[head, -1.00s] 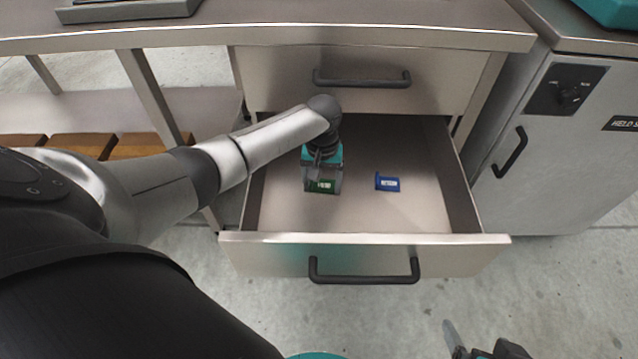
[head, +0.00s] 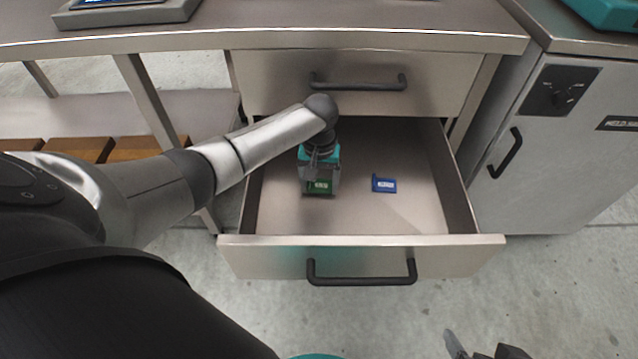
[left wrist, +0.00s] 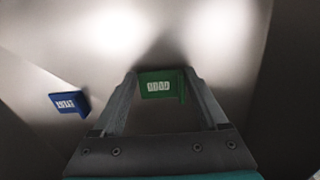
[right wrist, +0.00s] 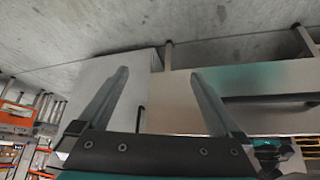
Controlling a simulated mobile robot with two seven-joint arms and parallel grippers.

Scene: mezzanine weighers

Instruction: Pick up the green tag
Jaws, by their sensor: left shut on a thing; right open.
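The green tag (head: 319,187) is inside the open lower drawer (head: 362,241), left of its middle. My left gripper (head: 319,184) reaches down into the drawer and is shut on the green tag. In the left wrist view the tag (left wrist: 160,86) sits between the two fingertips, its white label facing the camera. I cannot tell whether it still touches the drawer floor. My right gripper (right wrist: 160,75) is open and empty, outside and in front of the drawer; in the head view it shows partly at the bottom edge.
A blue tag (head: 384,184) lies on the drawer floor to the right of my left gripper. The upper drawer (head: 360,80) is closed above. A grey cabinet (head: 560,150) stands at the right. The drawer's right part is bare.

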